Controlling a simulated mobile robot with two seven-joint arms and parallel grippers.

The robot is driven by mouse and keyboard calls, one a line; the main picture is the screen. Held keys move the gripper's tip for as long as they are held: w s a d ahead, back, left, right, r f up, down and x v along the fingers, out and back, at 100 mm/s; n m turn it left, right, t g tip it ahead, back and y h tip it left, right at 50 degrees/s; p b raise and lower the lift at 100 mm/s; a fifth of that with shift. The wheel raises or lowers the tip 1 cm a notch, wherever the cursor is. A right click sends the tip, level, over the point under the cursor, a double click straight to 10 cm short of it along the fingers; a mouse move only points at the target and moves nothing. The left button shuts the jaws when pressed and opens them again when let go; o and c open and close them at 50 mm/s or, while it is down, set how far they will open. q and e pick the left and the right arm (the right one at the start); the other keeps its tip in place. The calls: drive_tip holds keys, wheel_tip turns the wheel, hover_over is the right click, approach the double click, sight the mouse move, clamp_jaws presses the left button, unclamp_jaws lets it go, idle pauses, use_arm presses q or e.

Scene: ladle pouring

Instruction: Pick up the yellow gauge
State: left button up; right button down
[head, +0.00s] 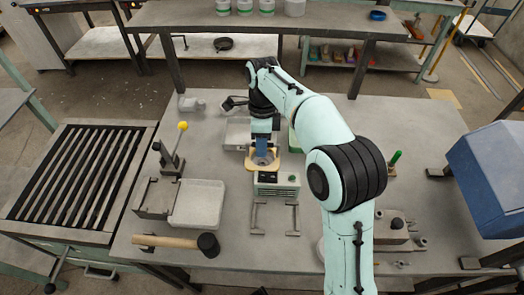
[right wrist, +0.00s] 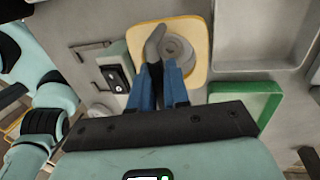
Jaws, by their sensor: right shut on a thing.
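The yellow gauge (head: 249,162) is a flat yellow plate with a round grey centre, in the middle of the bench behind a grey-green box. It also shows in the right wrist view (right wrist: 196,28), where a grey curved piece (right wrist: 154,42) stands up at its centre. My right gripper (head: 262,152) comes down over it. In the right wrist view its blue fingers (right wrist: 160,68) are close together on the grey piece. The fingers hide part of the plate, and I cannot tell whether the gauge is clear of the bench. My left gripper is out of view.
The grey-green box (head: 277,181) stands just in front of the gauge. A green tray (right wrist: 250,98) and a grey tray (right wrist: 262,62) are close by. A yellow-knobbed lever (head: 173,155), a grey tray (head: 198,208) and a mallet (head: 175,243) lie left; a blue box (head: 490,175) stands right.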

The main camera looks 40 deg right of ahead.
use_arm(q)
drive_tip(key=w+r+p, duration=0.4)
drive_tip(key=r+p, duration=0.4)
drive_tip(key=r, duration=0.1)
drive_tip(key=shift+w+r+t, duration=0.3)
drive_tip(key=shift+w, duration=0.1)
use_arm(e)
wheel_tip(320, 180, up, 20)
drive_tip(key=shift+r, duration=0.15)
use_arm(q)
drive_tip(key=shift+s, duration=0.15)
use_arm(e)
drive_tip(key=shift+s, duration=0.1)
